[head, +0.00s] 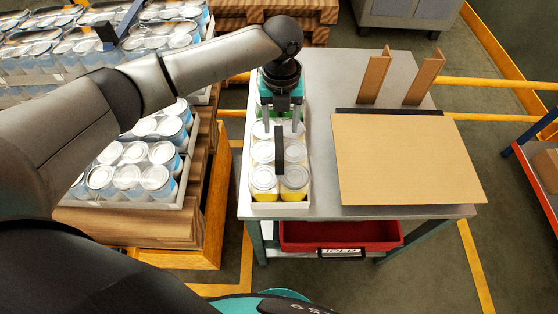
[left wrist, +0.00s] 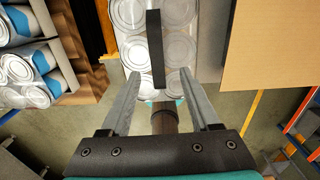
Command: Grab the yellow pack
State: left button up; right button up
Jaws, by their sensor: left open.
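The yellow pack (head: 265,184) is a white tray of several cans with yellow lower bands and silver lids. It stands at the left side of the grey table, with a dark handle strip (head: 280,150) along its middle. My left gripper (head: 281,128) is above the pack's far part, pointing down. In the left wrist view its fingers (left wrist: 158,85) are apart, with the handle strip (left wrist: 155,50) ahead of and between them, and nothing is held. Pale can lids (left wrist: 180,50) show on both sides of the strip. Some far cans are hidden by the gripper. My right gripper is not visible.
A cardboard sheet (head: 405,155) lies on the grey table (head: 320,85), right of the pack. Two brown upright brackets (head: 376,75) stand behind it. Blue-banded can trays (head: 130,170) are stacked on wood at left. A red bin (head: 340,234) sits below the tabletop.

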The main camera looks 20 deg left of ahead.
aim_at(279, 140)
pick_arm(q)
jog(key=f, duration=0.5)
jog(key=shift+a+f, duration=0.1)
jog(key=shift+a, duration=0.15)
grip_shut()
dwell(1.1)
jog(key=shift+w, duration=0.15)
